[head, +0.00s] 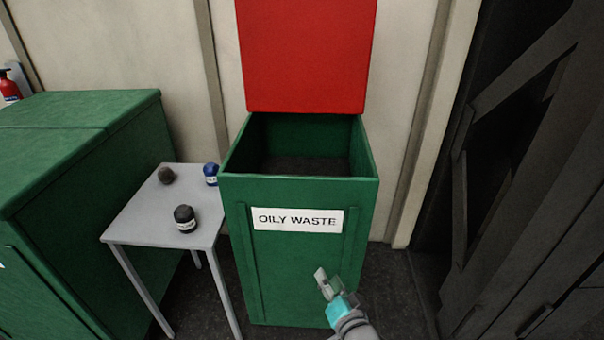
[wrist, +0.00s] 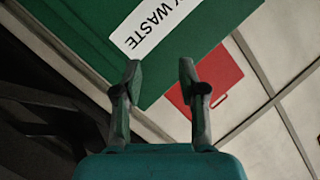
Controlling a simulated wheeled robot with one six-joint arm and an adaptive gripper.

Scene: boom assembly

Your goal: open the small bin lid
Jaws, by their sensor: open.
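The green bin (head: 298,270) labelled "OILY WASTE" stands at the centre of the head view. Its red lid (head: 305,55) is raised upright at the back edge, and the dark interior shows below it. My gripper (head: 323,284) is in front of the bin's lower right front, below the label, apart from the lid. In the wrist view my gripper (wrist: 160,70) is open with nothing between its fingers. The bin's green front (wrist: 85,25) fills the upper part there, and a red panel, apparently the lid (wrist: 217,75), shows past its edge.
A small grey table (head: 145,215) left of the bin holds a black jar (head: 185,219), a blue jar (head: 211,174) and a dark round lump (head: 166,175). A large green cabinet (head: 75,170) stands farther left. Dark metal framing (head: 520,170) is on the right.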

